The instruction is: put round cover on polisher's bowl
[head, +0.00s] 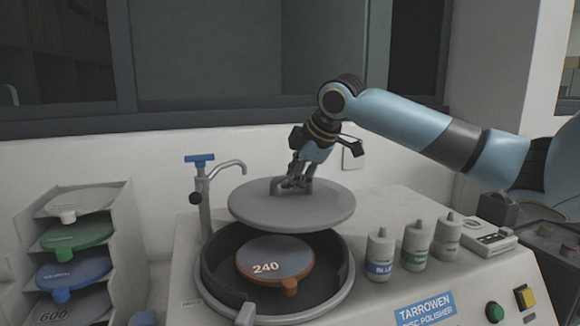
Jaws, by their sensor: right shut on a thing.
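The round grey cover (290,212) hangs roughly level above the polisher's bowl (338,290), apart from it and shifted a little toward the back. My right gripper (293,184) is shut on the cover's top handle, which the fingers partly hide. The bowl is open at the front, and in its dark inside lies a grey disc marked 240 (275,258) with an orange tab. The cover hides the rear part of the bowl's rim. My left gripper is not in view.
A tap with a blue handle (200,160) stands behind the bowl at the left, its spout close to the cover. Several small bottles (416,244) stand right of the bowl. A rack of coloured discs (80,234) is at the left. A small box (480,238) lies farther right.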

